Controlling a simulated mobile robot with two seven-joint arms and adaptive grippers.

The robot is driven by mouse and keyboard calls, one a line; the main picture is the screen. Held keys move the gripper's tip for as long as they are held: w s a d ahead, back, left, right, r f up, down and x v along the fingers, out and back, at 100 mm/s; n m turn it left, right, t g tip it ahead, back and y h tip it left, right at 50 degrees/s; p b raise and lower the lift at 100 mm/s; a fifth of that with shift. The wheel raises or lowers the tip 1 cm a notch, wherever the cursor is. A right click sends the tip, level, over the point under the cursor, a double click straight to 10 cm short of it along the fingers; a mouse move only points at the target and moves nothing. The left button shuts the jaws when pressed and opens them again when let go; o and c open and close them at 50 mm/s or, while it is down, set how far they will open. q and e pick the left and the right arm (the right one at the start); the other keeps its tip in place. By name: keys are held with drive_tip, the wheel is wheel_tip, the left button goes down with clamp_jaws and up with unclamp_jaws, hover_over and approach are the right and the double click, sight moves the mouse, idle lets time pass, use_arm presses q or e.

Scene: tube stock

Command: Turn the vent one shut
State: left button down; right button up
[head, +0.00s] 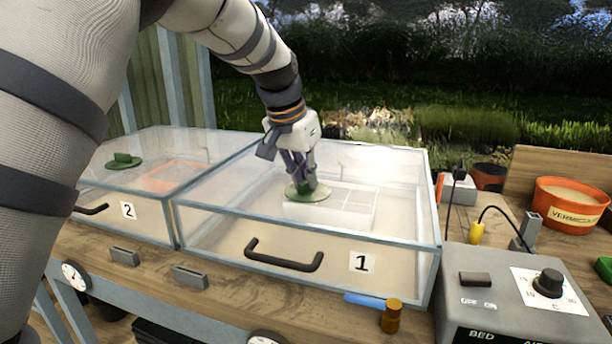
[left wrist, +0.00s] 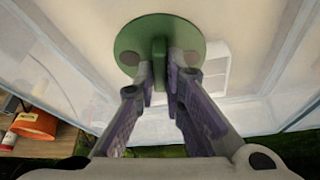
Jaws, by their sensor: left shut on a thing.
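Vent one is a round green disc (head: 318,194) with a raised bar across it, on the clear lid of the box labelled 1 (head: 362,262). My left gripper (head: 303,182) reaches down onto it from above. In the left wrist view, the fingers of my left gripper (left wrist: 160,72) are shut on the bar of the green disc (left wrist: 160,24), one finger on each side. Two dark oval spots show on the disc beside the bar. I cannot tell how far the vent is open. My right gripper is not in view.
The box labelled 2 (head: 128,211) stands at the left with another green vent (head: 123,161) on its lid. A grey control box with a black knob (head: 549,283), a brown cylinder (head: 392,316) and an orange pot (head: 570,204) are at the right.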

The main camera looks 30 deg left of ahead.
use_arm(q)
drive_tip(key=m+h, duration=0.1)
drive_tip(key=m, duration=0.3)
drive_tip(key=shift+a+m+h, duration=0.1)
drive_tip(key=shift+m+h, duration=0.2)
drive_tip(key=shift+h, duration=0.1)
drive_tip(key=m, duration=0.1)
drive_tip(key=m+g, duration=0.1)
drive_tip(key=shift+w+a+f+m+h, duration=0.1)
drive_tip(key=shift+f+m+h, duration=0.05)
drive_tip(key=shift+m+h, duration=0.2)
drive_tip(key=m+g+h+b, duration=0.1)
drive_tip(key=m, duration=0.2)
drive_tip(key=shift+w+f+m+b, duration=0.1)
drive_tip(key=shift+m+b, duration=0.15)
drive_tip(key=shift+b, duration=0.05)
drive_tip(key=m+g+b, duration=0.1)
drive_tip(key=m, duration=0.2)
drive_tip(key=shift+h, duration=0.25)
drive_tip(key=shift+m+g+b, duration=0.3)
drive_tip(key=shift+m, duration=0.2)
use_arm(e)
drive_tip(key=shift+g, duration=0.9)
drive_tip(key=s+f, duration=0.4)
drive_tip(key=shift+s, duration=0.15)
use_arm(q)
drive_tip(key=shift+r, duration=0.25)
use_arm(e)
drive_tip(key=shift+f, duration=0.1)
